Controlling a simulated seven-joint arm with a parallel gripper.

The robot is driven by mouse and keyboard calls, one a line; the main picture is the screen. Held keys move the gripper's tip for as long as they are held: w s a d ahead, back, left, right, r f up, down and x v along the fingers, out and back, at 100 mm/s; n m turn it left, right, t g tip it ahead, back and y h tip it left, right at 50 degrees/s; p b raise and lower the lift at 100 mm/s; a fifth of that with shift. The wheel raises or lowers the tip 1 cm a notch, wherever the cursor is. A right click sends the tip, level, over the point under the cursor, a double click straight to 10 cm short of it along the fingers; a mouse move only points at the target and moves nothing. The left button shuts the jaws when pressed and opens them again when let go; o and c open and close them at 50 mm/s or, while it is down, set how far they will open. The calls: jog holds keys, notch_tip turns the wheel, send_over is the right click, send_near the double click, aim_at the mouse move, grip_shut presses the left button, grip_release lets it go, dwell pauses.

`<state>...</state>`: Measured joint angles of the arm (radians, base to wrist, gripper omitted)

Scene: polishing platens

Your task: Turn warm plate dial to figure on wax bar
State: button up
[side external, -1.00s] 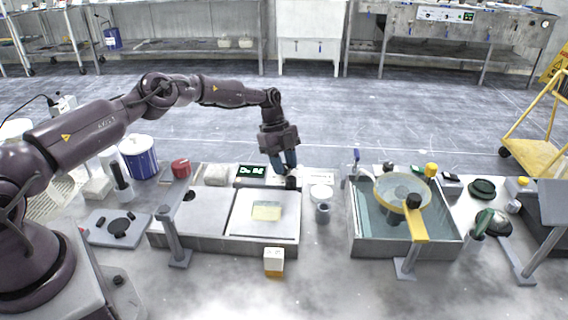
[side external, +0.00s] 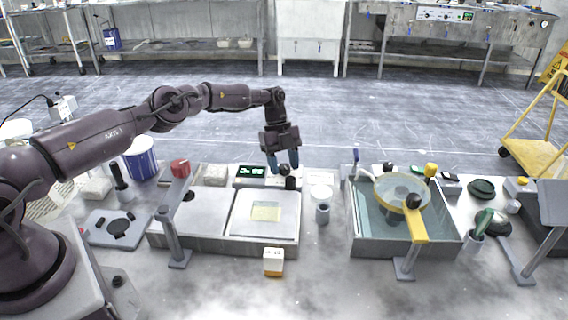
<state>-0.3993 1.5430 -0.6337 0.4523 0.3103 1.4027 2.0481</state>
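The warm plate (side external: 240,240) is a grey box with a pale top. A small green-lit display (side external: 251,171) is at its back; its digits are too small to read surely. A dark round dial (side external: 285,170) sits right of the display. My gripper (side external: 283,169) points down with its blue fingers apart, on either side of the dial; I cannot tell whether they touch it. A yellowish slab (side external: 266,211) lies on the pale top. A white block with an orange base (side external: 273,258) stands in front, with small dark marks. I cannot tell which is the wax bar.
A red knob (side external: 180,168) shows above a grey post (side external: 175,240) at the plate's left front. A short black cylinder (side external: 291,183) stands close by the dial. A water basin (side external: 361,247) with a yellow-rimmed round piece (side external: 386,181) is to the right.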

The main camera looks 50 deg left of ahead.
jog(key=shift+o, duration=0.5)
jog(key=shift+w+a+r, duration=0.1)
jog(key=shift+a+r, duration=0.05)
jog(key=shift+r, duration=0.15)
notch_tip(320, 180, up, 11)
jog(key=a, duration=0.1)
jog(key=shift+w+a, duration=0.15)
jog(key=shift+a, duration=0.15)
